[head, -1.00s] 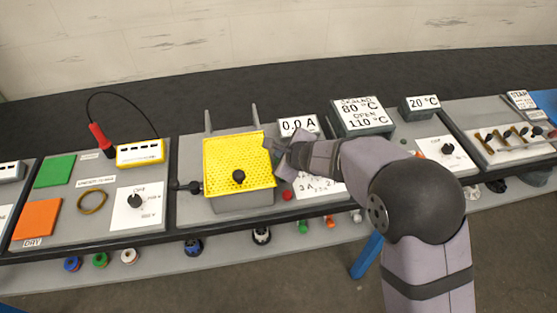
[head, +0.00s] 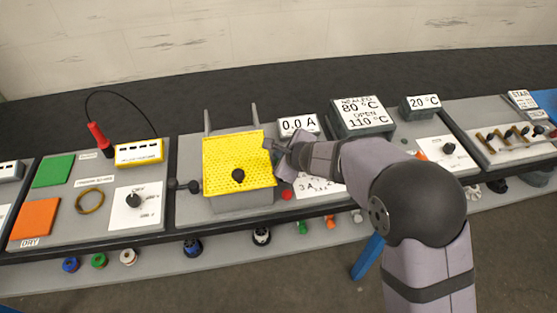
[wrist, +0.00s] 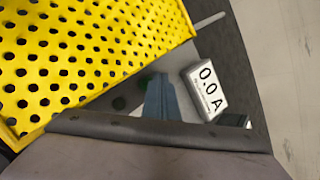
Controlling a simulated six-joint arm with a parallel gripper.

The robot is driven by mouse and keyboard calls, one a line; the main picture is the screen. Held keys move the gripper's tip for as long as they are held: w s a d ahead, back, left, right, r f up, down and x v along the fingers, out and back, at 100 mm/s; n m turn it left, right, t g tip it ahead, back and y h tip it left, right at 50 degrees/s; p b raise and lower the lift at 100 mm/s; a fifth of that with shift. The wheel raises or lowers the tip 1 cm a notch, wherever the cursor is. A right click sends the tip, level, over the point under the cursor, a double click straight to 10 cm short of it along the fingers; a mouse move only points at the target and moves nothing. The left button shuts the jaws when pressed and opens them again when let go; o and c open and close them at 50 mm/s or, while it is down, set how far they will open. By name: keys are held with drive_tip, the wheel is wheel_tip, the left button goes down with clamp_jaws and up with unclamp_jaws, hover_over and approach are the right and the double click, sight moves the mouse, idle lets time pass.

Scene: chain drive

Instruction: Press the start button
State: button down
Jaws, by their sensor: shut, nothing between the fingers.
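My gripper (head: 274,150) is shut and empty, at the right edge of the yellow perforated cover (head: 225,160) in the head view. In the wrist view my gripper (wrist: 160,100) points down at the grey panel beside the cover (wrist: 80,50). A small green patch (wrist: 147,77) shows beside the fingertips, partly hidden; I cannot tell whether it is the start button or whether the fingers touch it. A red round button (head: 287,194) sits on the panel below my gripper in the head view.
The display reading 0.0 A (head: 298,125) stands close behind my gripper. The temperature display box (head: 362,117) is to its right. A white dial plate (head: 136,207) is on the left panel.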

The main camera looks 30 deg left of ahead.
drive_tip(key=shift+s+d+f+b, duration=0.15)
drive_tip(key=shift+d+f+b, duration=0.05)
drive_tip(key=shift+f+b, duration=0.3)
drive_tip(key=shift+s+d+f+b, duration=0.15)
drive_tip(key=shift+f+b, duration=0.25)
drive_tip(key=shift+f, duration=0.2)
idle(1.1)
drive_tip(key=shift+s+r, duration=0.1)
idle(0.4)
drive_tip(key=shift+a+r+p, duration=0.2)
drive_tip(key=shift+r+p, duration=0.7)
drive_tip(key=shift+p, duration=0.05)
wheel_tip(320, 180, up, 3)
drive_tip(key=shift+f+p, duration=0.1)
drive_tip(key=shift+p, duration=1)
drive_tip(key=shift+r+p, duration=0.35)
drive_tip(key=shift+r, duration=0.1)
drive_tip(key=shift+w, duration=0.2)
